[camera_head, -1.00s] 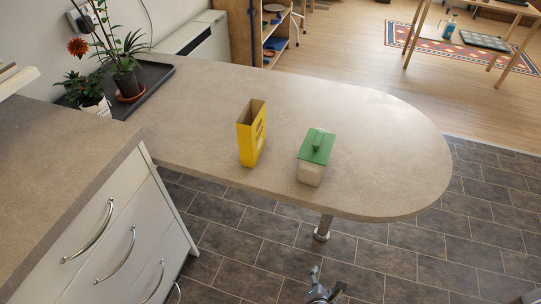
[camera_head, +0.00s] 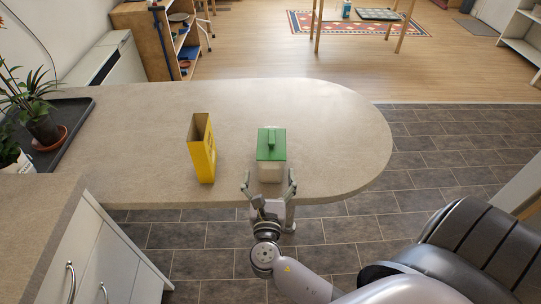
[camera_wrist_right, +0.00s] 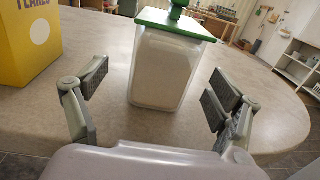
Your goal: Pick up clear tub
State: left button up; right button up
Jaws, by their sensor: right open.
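The clear tub (camera_head: 270,172) has a green lid with a raised handle and stands upright near the front edge of the rounded countertop (camera_head: 330,125). My right gripper (camera_head: 270,184) is open just in front of it, with one finger toward each side. In the right wrist view, the tub (camera_wrist_right: 163,70) stands between and beyond the open fingers of the gripper (camera_wrist_right: 158,98), and pale contents show through its walls. No contact with the tub is visible. My left gripper is not in view.
A yellow open-topped box (camera_head: 202,150) stands left of the tub, with a gap between; it also shows in the wrist view (camera_wrist_right: 30,42). Potted plants (camera_head: 42,128) sit on a dark tray at far left. The counter right of the tub is clear.

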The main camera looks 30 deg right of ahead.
jog(key=p+x, duration=0.1)
jog(key=x, duration=0.6)
jog(key=shift+d+f, duration=0.1)
jog(key=shift+d, duration=0.2)
jog(key=c, duration=1.3)
jog(key=shift+o, duration=0.2)
